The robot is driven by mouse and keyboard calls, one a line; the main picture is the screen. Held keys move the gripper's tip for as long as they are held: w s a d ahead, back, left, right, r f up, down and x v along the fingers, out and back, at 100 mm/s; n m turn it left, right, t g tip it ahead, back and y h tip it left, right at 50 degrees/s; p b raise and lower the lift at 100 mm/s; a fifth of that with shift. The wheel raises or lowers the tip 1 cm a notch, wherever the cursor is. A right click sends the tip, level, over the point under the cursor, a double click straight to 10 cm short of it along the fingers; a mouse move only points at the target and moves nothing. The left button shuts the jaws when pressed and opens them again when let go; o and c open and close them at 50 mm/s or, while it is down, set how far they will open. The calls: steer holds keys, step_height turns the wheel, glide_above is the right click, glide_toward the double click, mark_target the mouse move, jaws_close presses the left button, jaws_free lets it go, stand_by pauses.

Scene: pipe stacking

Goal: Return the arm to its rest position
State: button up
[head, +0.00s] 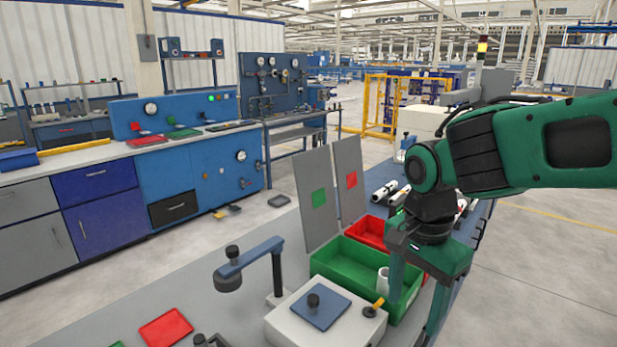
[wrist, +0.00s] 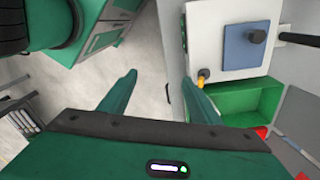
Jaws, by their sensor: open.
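My gripper (head: 414,308) hangs fingers-down at the right in the head view, in front of the workbench's right edge.
A white box (head: 290,326) with a blue plate (head: 321,313) and a yellow-tipped knob (head: 375,308) stands before the green bin. A red bin (head: 367,231) lies behind. Two grey panels (head: 315,214) stand upright beside the bins. Open floor (head: 540,270) lies to the right.

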steer(key=s+d+f+n, duration=0.2)
steer(key=s+d, duration=0.5)
steer(key=d, duration=0.4)
steer(key=s+d+f+n, duration=0.2)
steer(key=s+d, duration=0.5)
steer(key=d, duration=0.4)
steer(key=shift+d+n+y, duration=0.3)
steer(key=shift+d+n, duration=0.05)
steer(key=shift+n, duration=0.25)
steer(key=shift+w+f, duration=0.2)
steer(key=shift+w, duration=0.4)
